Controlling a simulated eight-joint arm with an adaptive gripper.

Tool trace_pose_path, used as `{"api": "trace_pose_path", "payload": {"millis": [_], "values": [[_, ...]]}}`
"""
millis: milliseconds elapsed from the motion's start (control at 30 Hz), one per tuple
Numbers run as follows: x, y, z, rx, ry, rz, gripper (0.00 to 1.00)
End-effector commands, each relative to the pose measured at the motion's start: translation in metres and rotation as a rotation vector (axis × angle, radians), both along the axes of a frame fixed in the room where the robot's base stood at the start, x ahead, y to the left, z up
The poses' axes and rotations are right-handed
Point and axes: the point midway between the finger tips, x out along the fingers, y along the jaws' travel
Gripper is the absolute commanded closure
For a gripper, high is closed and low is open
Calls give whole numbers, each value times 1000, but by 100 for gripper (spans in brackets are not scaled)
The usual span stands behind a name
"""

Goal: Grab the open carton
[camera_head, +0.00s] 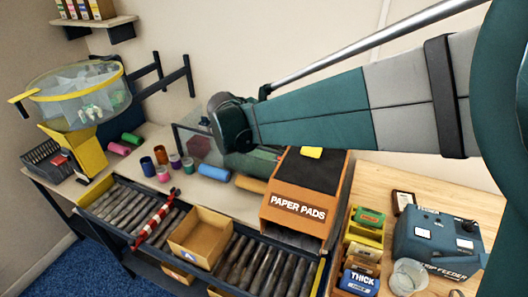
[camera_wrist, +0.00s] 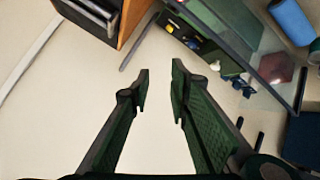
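The open carton (camera_head: 200,240) is a brown cardboard box with its top open. It sits on the roller conveyor (camera_head: 247,262) in the lower middle of the head view, and its inside looks empty. My gripper (camera_wrist: 160,85) shows in the wrist view with its two dark green fingers apart and nothing between them. Pale bench or wall surface lies beyond the fingertips. In the head view my arm reaches in from the right, above the bench, and the gripper itself cannot be made out there. The open carton is not in the wrist view.
A red-and-white striped bar (camera_head: 157,217) crosses the conveyor left of the carton. An orange paper pads dispenser (camera_head: 298,205) stands to its right. Several spools and a blue roll (camera_head: 214,172) lie behind it. More cartons (camera_head: 178,273) show below the conveyor.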

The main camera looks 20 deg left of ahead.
Motion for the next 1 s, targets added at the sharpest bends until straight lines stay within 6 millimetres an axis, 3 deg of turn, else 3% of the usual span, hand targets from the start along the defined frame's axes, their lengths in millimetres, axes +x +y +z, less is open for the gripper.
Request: {"api": "trace_pose_path", "payload": {"millis": [100,400,700,1000], "values": [[-21,39,-33,16,-17,-10,80],[-87,110,-111,89,-67,-78,80],[-167,163,-186,189,-134,-150,80],[-255,199,-257,316,-215,-211,80]]}}
